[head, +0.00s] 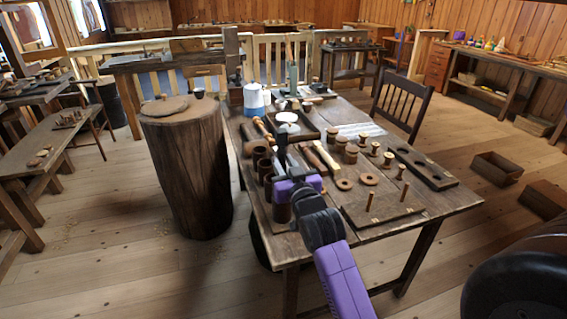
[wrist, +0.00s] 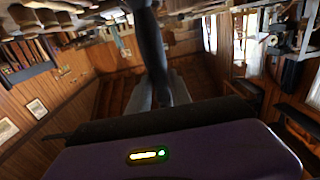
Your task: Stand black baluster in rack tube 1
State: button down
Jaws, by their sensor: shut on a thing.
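The black baluster (head: 281,143) stands roughly upright above the left part of the table in the head view. My purple gripper (head: 291,178) is at its lower end. In the wrist view the baluster (wrist: 152,45) runs up from between the grey fingers of my gripper (wrist: 165,92), which are shut on it. The rack shows as a row of dark brown tubes (head: 262,155) along the table's left side, just left of my gripper. My arm and gripper hide part of the row. I cannot tell which tube is number 1.
The table (head: 435,200) also holds turned spools (head: 351,153), wooden rings (head: 369,178), a pegged board (head: 385,212) and a dark tray with holes (head: 424,168). A white-blue container (head: 254,98) stands behind. A large stump (head: 188,170) is left of the table.

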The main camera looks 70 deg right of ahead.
jog(key=shift+f, duration=0.1)
dwell(0.3)
notch_tip(320, 180, down, 3)
jog(key=shift+r+b, duration=0.1)
jog(key=shift+b, duration=0.9)
jog(key=c, duration=1.1)
grip_release()
jog(key=v, duration=0.8)
jog(key=shift+b, duration=0.3)
